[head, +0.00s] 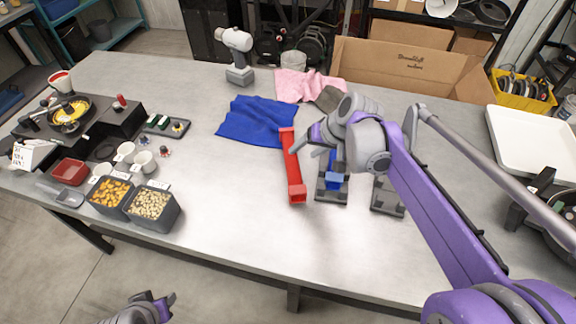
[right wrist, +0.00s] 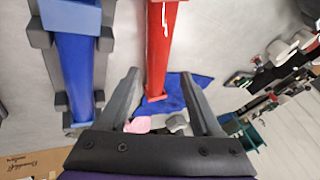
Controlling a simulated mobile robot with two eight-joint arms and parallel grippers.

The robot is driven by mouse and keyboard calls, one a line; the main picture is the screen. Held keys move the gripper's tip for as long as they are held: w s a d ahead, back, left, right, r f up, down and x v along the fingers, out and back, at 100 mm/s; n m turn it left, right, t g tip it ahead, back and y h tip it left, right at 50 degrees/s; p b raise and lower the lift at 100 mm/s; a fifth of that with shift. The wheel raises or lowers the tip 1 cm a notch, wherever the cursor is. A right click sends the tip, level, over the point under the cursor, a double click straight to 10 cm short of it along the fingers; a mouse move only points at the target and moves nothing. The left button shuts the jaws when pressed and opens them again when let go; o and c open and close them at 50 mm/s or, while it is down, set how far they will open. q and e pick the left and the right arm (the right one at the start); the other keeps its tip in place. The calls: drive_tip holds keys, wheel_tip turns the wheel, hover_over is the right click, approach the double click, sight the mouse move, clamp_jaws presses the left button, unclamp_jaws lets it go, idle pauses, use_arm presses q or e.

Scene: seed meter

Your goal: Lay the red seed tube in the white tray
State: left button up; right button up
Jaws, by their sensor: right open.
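The red seed tube (head: 292,165) lies on the table, its far end by the blue cloth and its square end towards me. In the right wrist view the red tube (right wrist: 159,45) shows between the finger lines. My right gripper (head: 307,139) is open and empty, just right of the tube's far half; I cannot tell its exact height. The white tray (head: 535,150) is at the table's far right, and its visible floor is bare. My left gripper (head: 162,304) is at the bottom edge, away from the table; its jaw opening is unclear.
A blue tube (head: 335,179) sits in a grey cradle right of the red tube; another grey cradle (head: 388,197) stands beyond it. A dark device (head: 540,195) stands before the tray. Blue cloth (head: 257,120) and seed bins (head: 152,207) are left. The front middle is clear.

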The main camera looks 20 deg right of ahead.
sight(295, 160)
drive_tip(key=x, duration=0.8)
drive_tip(key=shift+s+d+f, duration=0.15)
clamp_jaws()
